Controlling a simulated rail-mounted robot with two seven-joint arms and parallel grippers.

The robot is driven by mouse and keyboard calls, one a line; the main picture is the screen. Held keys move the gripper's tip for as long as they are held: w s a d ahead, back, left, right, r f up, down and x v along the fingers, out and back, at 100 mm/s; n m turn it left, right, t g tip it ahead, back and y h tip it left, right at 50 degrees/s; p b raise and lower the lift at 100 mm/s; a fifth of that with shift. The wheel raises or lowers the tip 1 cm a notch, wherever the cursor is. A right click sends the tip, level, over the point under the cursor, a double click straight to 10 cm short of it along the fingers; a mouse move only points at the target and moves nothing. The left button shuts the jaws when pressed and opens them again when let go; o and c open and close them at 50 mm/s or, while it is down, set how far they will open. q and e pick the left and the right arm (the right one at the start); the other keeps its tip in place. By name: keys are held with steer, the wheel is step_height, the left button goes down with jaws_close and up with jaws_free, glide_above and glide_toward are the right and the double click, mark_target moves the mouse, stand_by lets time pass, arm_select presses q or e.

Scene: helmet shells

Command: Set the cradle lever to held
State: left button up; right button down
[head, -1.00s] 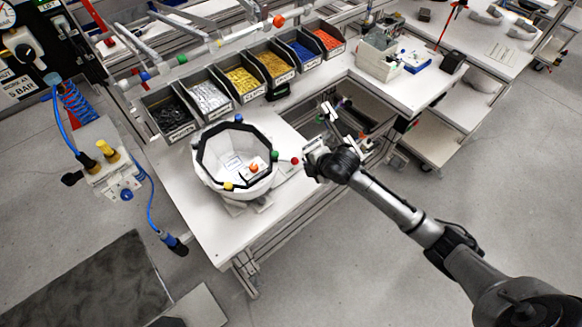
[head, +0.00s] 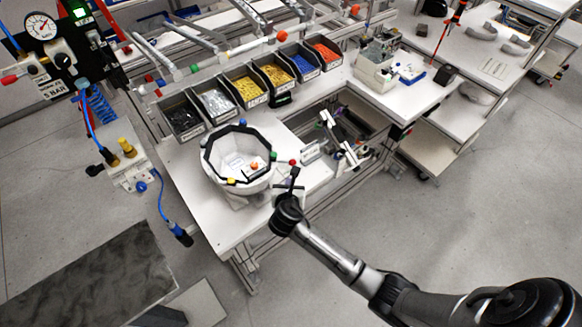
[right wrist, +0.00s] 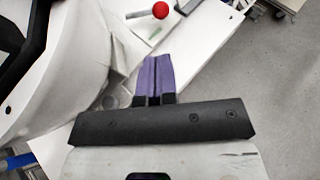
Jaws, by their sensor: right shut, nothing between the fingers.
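The white helmet shell (head: 238,186) with a black rim sits in its cradle on the white bench. A red ball knob (head: 292,162), which looks like the cradle lever's end, stands just right of the shell. It also shows at the top of the right wrist view (right wrist: 160,10), on a thin pale rod. My right gripper (head: 289,187) is beside the shell's right side, close to the knob. In the right wrist view its purple fingers (right wrist: 155,75) are shut with nothing between them, apart from the knob. My left gripper is not in view.
Bins of small parts (head: 247,90) line the back of the bench (head: 200,215). A pressure gauge panel (head: 45,30) and hoses are at the left. A tool with pale arms (head: 340,140) stands right of the cradle. Open floor lies in front.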

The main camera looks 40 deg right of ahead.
mark_target(292, 164)
steer(key=x, duration=1)
steer(key=shift+d+f+b, duration=0.1)
steer(key=shift+b, duration=0.25)
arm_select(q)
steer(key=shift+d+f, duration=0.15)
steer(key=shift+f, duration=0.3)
arm_select(e)
steer(key=shift+x, duration=0.95)
